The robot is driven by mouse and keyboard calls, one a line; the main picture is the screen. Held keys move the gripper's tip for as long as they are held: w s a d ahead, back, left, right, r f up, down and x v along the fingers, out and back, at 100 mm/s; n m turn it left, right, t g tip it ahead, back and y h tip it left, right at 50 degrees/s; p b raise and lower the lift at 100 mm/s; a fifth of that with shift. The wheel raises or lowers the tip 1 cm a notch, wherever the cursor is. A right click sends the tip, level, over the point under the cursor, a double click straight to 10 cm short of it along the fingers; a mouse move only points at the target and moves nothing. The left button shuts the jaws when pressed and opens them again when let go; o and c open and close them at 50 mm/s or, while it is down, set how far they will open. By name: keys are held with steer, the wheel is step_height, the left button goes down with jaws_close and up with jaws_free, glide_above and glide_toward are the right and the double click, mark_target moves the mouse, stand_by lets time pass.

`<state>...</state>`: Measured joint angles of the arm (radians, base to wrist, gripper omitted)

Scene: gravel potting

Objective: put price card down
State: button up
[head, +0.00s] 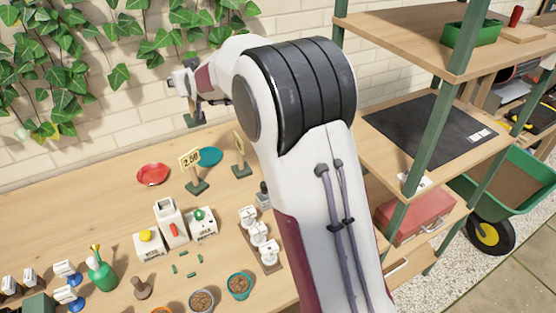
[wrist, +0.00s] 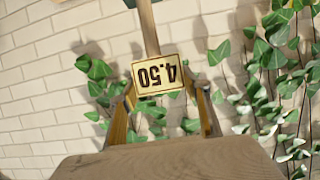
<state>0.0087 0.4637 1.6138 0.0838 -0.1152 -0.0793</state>
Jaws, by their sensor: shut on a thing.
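My gripper (head: 188,88) is at the back of the workbench, in front of the brick wall and ivy. It is shut on a price card (wrist: 158,76) reading 4.50, which shows upside down between the fingers in the wrist view. The card's wooden stick runs away from the gripper to a dark green base. In the head view that green base (head: 193,121) hangs below the gripper; I cannot tell whether it touches anything. A price card reading 2.50 (head: 190,158) stands on the bench, and another card (head: 238,142) stands edge-on to its right.
A red saucer (head: 152,174) and a teal saucer (head: 209,157) lie near the standing cards. A shelf unit (head: 425,60) stands right. The bench's back left is clear.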

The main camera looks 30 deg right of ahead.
steer(key=shift+w+d, duration=0.15)
steer(key=shift+d, duration=1.3)
steer(key=s+d+f, duration=0.3)
steer(key=d, duration=0.8)
steer(key=s+d+f, duration=0.3)
steer(key=d, duration=0.8)
steer(key=shift+w+d+f, duration=0.1)
steer(key=shift+w+f, duration=0.05)
steer(key=shift+f, duration=2.45)
step_height(320, 180, down, 6)
steer(key=shift+f, duration=0.15)
